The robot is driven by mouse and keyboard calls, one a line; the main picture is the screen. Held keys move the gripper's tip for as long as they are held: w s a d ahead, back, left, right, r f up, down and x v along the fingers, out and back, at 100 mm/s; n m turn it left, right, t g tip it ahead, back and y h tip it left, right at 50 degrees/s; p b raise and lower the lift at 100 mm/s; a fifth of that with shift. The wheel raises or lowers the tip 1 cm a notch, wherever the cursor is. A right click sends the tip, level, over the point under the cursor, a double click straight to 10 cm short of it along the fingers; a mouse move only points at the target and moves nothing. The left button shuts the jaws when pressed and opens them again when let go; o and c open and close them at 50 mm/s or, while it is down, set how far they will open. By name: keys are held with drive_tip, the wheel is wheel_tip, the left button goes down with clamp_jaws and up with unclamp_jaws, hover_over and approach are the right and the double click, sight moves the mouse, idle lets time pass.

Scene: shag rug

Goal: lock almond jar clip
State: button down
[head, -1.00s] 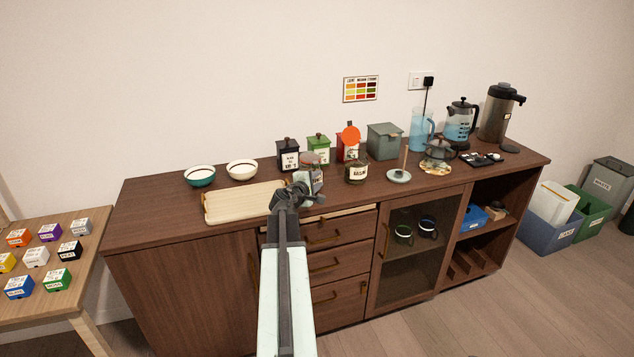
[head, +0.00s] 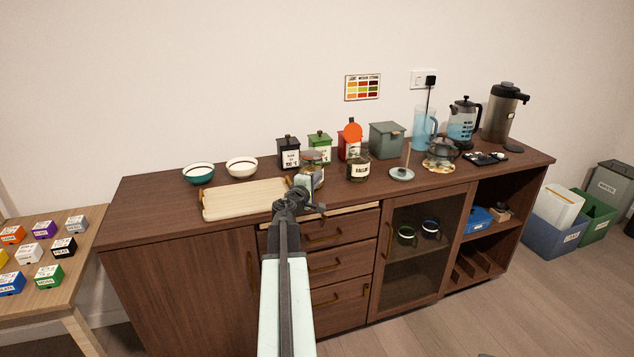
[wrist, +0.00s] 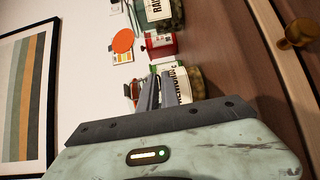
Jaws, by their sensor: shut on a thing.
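The almond jar (head: 314,168) stands on the wooden sideboard, a glass jar with a pale label, partly hidden behind my gripper (head: 310,184). In the wrist view the almond jar (wrist: 178,84) is turned sideways, its label just beyond my gripper (wrist: 159,84). The two dark fingers are close together at the jar's lid side. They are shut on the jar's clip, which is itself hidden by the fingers. Whether the clip is locked cannot be told.
The raisin jar (head: 358,168) stands close on the right. Black (head: 289,153), green (head: 319,147) and red (head: 349,149) canisters stand behind. A wooden tray (head: 245,211) lies to the left. A drawer below the gripper is slightly open.

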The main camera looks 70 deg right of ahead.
drive_tip(key=c, duration=1.6)
unclamp_jaws()
drive_tip(key=shift+o, duration=0.2)
drive_tip(key=a, duration=0.8)
drive_tip(key=shift+w+r, duration=0.2)
drive_tip(key=shift+d, duration=0.1)
